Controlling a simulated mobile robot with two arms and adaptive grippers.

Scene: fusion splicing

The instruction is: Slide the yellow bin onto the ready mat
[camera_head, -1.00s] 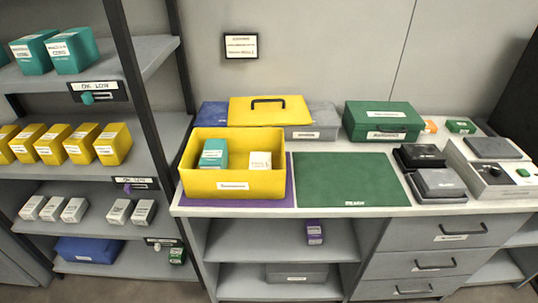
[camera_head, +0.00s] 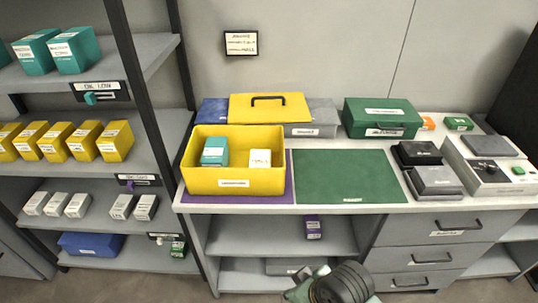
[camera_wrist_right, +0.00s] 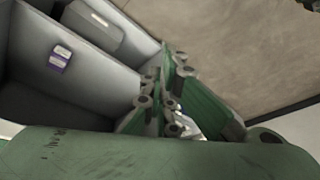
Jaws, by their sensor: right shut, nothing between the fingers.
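The yellow bin (camera_head: 235,182) sits on a purple mat (camera_head: 291,182) at the left of the countertop, with a teal box (camera_head: 214,151) and a white box (camera_head: 260,159) inside. To its right lies the empty green mat (camera_head: 347,176), with a small label at its front edge too small to read. My right gripper comes in at the bottom edge of the head view, in front of the lower shelves and below the counter, away from the bin. In the right wrist view its green fingers (camera_wrist_right: 165,112) are shut and empty. My left gripper is not in view.
A yellow lid (camera_head: 270,108) with a black handle rests behind the bin. A green case (camera_head: 382,118) stands behind the green mat. Dark grey boxes (camera_head: 435,181) and a device (camera_head: 494,172) stand right of it. A shelf rack is at the left.

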